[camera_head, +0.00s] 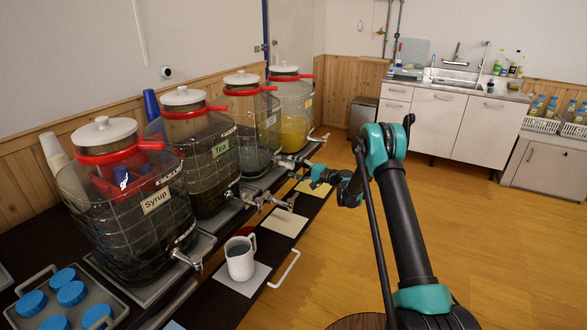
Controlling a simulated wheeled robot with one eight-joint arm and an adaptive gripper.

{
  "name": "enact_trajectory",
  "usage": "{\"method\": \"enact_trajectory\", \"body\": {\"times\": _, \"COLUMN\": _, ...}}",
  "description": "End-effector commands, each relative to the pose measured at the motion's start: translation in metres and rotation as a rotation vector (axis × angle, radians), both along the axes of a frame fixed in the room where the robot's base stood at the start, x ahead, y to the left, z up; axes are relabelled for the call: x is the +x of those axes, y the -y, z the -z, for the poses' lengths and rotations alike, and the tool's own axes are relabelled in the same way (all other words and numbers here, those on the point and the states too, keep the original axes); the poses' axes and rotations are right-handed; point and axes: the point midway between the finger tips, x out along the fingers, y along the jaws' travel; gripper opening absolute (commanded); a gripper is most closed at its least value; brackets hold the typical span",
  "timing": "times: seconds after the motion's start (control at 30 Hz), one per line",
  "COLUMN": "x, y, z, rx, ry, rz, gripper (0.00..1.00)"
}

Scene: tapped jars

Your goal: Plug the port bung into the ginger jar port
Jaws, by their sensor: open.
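The jar of yellow liquid (293,106) stands at the far end of the row; its label is too small to read, so I cannot tell whether it is the ginger jar. A metal tap (318,137) sticks out at its lower right. I cannot make out an open port on any jar. I cannot pick out the port bung for certain. My gripper (298,165) is open at the end of my arm, in front of the third jar (254,122) near its tap. Its fingertips are small and blend with the metal there, so contact is unclear.
The Syrup jar (126,205) and Tea jar (199,151) stand nearer, with taps facing right. A white mug (240,262) stands below. A tray (117,302) at the lower left holds several blue caps (71,293). The wooden floor (470,215) is clear on the right.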

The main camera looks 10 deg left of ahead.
Motion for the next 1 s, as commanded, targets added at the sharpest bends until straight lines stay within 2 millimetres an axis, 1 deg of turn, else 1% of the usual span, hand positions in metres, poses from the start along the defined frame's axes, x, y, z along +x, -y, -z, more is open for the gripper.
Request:
{"method": "enact_trajectory", "body": {"times": 0.47, "x": 0.0, "y": 0.001, "z": 0.0, "rx": 0.0, "ry": 0.0, "rz": 0.0, "gripper": 0.64}}
{"method": "enact_trajectory", "body": {"times": 1.0, "x": -0.005, "y": 0.014, "z": 0.0, "rx": 0.0, "ry": 0.0, "rz": 0.0, "gripper": 0.64}}
